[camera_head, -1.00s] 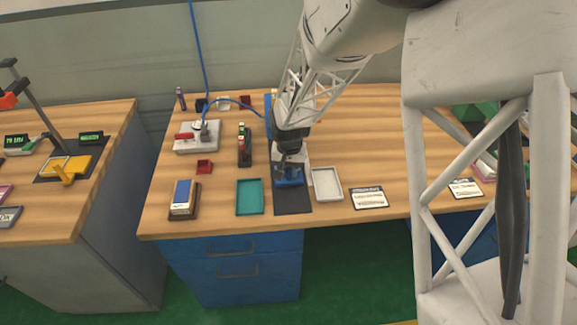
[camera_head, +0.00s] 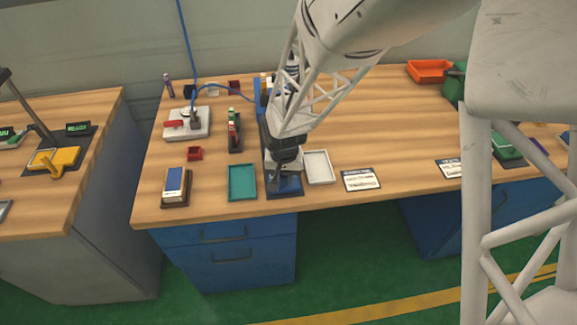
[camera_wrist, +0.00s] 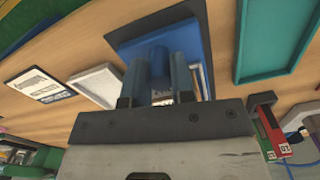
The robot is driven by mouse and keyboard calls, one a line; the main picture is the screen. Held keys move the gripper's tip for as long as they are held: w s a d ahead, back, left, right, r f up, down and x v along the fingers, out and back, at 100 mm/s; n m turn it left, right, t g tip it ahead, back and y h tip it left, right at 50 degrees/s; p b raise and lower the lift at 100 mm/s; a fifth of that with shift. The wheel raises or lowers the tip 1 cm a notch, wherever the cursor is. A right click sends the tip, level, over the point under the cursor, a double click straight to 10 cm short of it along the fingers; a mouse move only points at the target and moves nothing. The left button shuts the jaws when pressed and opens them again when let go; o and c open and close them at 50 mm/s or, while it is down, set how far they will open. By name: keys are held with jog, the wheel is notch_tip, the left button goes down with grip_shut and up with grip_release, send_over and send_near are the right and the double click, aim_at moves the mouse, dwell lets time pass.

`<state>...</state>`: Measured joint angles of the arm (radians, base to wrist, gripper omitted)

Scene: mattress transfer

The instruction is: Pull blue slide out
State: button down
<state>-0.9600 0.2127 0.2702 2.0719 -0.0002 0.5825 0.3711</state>
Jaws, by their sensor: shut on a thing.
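The blue slide (camera_head: 290,186) lies on a dark mat at the front edge of the wooden table, and my arm partly covers it. My gripper (camera_head: 280,180) reaches down onto it from behind. My gripper is shut on these parts. The blue upright stand (camera_head: 259,92) of the fixture rises farther back, mostly hidden behind my arm.
A teal tray (camera_head: 242,181) lies just left of the slide and a white tray (camera_head: 318,166) just right of it. A card (camera_head: 361,180) lies farther right. A blue-topped block (camera_head: 173,186) is at the front left. The table's front edge is close to the slide.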

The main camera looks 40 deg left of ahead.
jog(key=shift+s+d, duration=0.1)
jog(key=shift+d, duration=0.05)
jog(key=c, duration=1)
grip_release()
jog(key=shift+r, duration=3.85)
